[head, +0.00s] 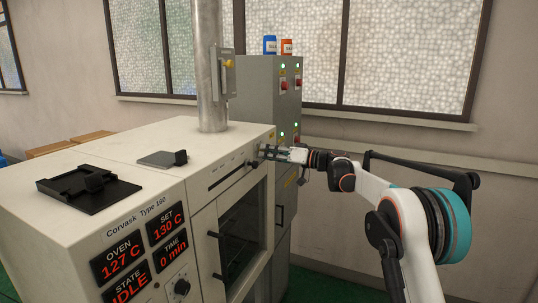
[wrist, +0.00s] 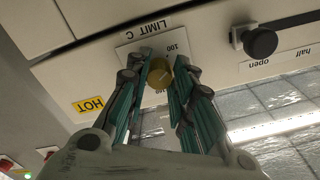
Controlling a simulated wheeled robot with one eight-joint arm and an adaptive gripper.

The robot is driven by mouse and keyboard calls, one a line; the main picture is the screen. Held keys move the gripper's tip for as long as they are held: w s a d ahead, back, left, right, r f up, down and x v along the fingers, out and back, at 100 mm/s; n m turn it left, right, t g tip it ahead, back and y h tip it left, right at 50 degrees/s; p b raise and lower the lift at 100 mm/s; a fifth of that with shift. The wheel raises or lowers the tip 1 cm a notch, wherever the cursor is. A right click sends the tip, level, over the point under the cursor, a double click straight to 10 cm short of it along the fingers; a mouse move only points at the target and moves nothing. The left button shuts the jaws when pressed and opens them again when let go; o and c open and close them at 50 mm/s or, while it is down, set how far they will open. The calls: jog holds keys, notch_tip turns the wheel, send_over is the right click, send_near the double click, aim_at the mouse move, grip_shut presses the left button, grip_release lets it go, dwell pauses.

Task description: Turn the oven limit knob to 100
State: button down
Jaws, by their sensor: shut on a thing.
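The oven (head: 232,135) is a white cabinet with a dark window door. Its limit knob (wrist: 160,74) is a round brass-coloured knob on a pale plate marked LIMIT C (wrist: 140,50), seen upside down in the wrist view. The mark 100 (wrist: 174,48) shows beside the knob, and another number is partly hidden near a finger. My gripper (wrist: 161,67) is shut on the limit knob, one finger on each side. In the head view my gripper (head: 269,152) is at the oven's upper right front and hides the knob. I cannot tell the knob's exact setting.
A black lever knob (wrist: 260,42) with half and open labels sits beside the limit plate. A yellow HOT label (wrist: 89,104) is on the other side. The oven display (head: 122,262) reads 127 C, set (head: 165,226) 130 C. A grey cabinet (head: 265,100) stands behind the oven.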

jog(key=shift+f+n, duration=0.15)
jog(key=shift+n, duration=0.95)
jog(key=c, duration=1.4)
grip_release()
jog(key=v, duration=1.2)
